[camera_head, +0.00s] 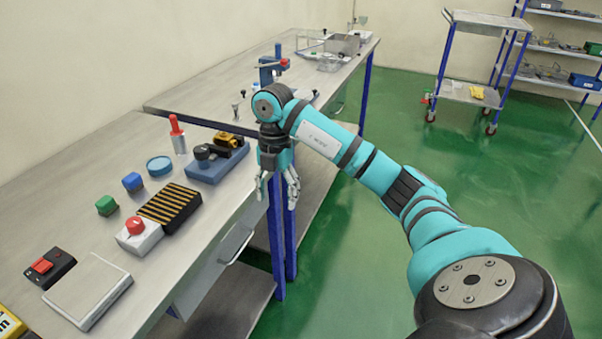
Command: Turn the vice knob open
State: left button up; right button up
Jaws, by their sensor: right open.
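A small vice with a blue base (214,167) stands near the front edge of the table. A black round knob (202,152) sits at its left end, and a yellow and black part (229,140) sits on its right. My right gripper (278,192) points down, open and empty, to the right of the vice and apart from it. It hangs just beyond the table's front edge. I cannot tell from this view how far the vice's jaws are apart. My left gripper is not in view.
The table (150,220) holds a red-tipped cylinder (178,140), a blue disc (159,166), a black striped block (169,205), a red-button box (137,235) and a white plate (87,290). A wheeled cart (470,92) stands at back right. Green floor lies open.

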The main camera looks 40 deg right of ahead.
jog(key=s+d+f+m+g+y, duration=0.1)
jog(key=s+d+f, duration=0.2)
jog(key=f, duration=0.3)
jog(key=shift+s+m, duration=0.3)
jog(key=shift+s, duration=0.6)
jog(key=shift+d, duration=0.1)
